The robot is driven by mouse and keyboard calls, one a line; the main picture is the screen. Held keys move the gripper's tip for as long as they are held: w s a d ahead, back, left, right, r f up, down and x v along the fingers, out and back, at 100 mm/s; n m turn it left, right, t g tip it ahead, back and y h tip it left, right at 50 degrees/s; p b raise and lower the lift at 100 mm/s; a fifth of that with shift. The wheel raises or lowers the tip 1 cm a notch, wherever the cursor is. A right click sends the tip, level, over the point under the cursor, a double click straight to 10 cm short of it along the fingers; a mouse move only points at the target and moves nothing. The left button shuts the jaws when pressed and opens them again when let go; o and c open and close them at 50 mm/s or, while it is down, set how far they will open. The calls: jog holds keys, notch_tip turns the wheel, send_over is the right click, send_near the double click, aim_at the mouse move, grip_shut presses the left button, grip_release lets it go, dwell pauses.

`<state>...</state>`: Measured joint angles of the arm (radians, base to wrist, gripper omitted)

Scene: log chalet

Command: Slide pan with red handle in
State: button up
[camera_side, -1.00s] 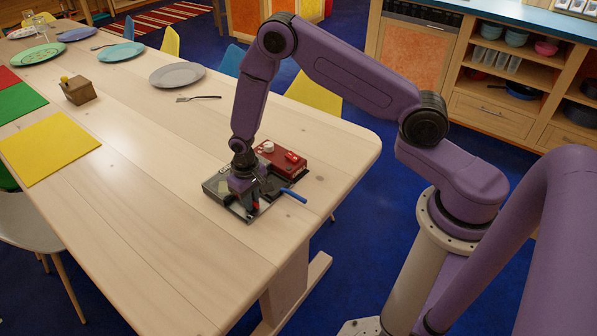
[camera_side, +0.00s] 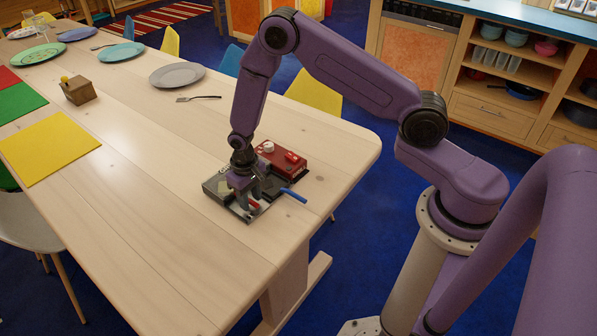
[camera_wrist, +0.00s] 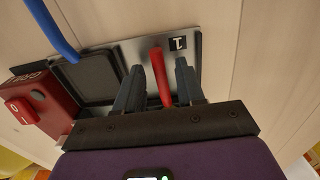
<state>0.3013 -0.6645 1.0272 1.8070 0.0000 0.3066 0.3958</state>
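The red handle (camera_wrist: 160,76) of a pan shows in the wrist view between my gripper's two fingers (camera_wrist: 161,72). A gap shows on each side of it, so my gripper is open around the handle. The pan's body cannot be made out. In the side view my gripper (camera_side: 245,192) points down low over the appliance, with a small piece of the red handle (camera_side: 253,204) beside it. The appliance has a red box (camera_side: 281,160) with a switch and a grey metal base (camera_wrist: 215,48). A blue handle (camera_side: 293,195) sticks out from it towards the table's edge.
In the wrist view a dark square plate (camera_wrist: 95,78) lies next to the red box, near the blue handle (camera_wrist: 52,30). The wooden table (camera_side: 150,190) is bare around the appliance. A grey plate (camera_side: 177,75), a fork (camera_side: 199,98) and a yellow mat (camera_side: 48,148) lie farther off.

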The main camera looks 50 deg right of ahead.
jog(key=shift+r, duration=2.5)
jog(key=shift+s+a+r, duration=0.1)
jog(key=shift+s+r, duration=0.05)
jog(key=shift+r, duration=0.15)
jog(key=s+a+r+n, duration=0.3)
jog(key=s+r+n, duration=0.4)
jog(key=s+r, duration=0.75)
jog(key=s+d+r+n, duration=0.3)
jog(key=s, duration=0.5)
jog(key=s+d+r+n, duration=0.3)
jog(key=s+d+r, duration=0.1)
jog(key=s, duration=0.4)
jog(key=shift+s, duration=0.15)
